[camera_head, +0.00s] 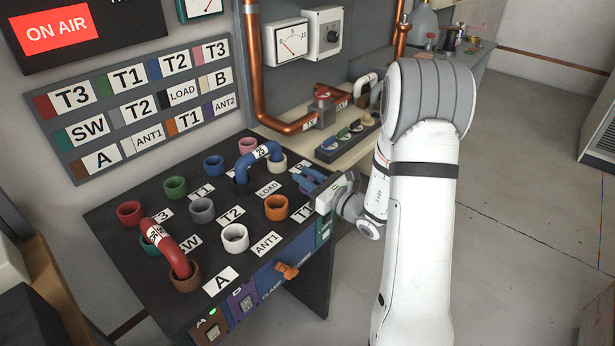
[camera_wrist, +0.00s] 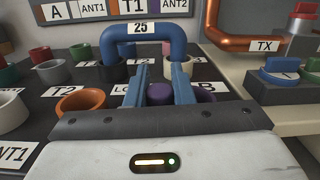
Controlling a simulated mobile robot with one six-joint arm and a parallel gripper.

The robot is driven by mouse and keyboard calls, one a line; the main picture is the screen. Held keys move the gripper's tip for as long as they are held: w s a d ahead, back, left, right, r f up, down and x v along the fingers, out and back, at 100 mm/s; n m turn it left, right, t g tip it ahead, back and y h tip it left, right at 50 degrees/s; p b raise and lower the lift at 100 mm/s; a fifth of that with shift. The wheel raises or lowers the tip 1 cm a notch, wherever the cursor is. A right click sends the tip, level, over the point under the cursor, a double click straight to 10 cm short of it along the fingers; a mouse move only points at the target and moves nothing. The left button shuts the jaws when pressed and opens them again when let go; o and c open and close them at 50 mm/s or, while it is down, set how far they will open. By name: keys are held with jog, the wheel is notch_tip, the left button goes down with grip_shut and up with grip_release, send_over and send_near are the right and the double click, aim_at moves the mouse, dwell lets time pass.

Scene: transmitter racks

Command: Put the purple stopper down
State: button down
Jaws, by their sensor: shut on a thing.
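My gripper (camera_wrist: 159,88) is over the far right part of the dark patch panel (camera_head: 140,280). Its blue fingers are shut on the purple stopper (camera_wrist: 159,94), whose rounded purple top shows between them in the wrist view. I cannot tell whether the stopper touches the panel. In the head view my gripper (camera_head: 308,181) is seen from the side and the stopper cannot be made out.
A blue link marked 25 (camera_wrist: 142,30) arches between a black and a cream socket just beyond the fingers. An orange socket (camera_head: 276,207) is close by. A red link (camera_head: 172,248) spans the panel's near left. A bench with copper pipe (camera_head: 258,80) lies behind.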

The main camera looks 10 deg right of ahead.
jog(key=shift+f, duration=0.2)
jog(key=c, duration=1.3)
grip_release()
jog(key=shift+r, duration=0.1)
jog(key=shift+o, duration=0.2)
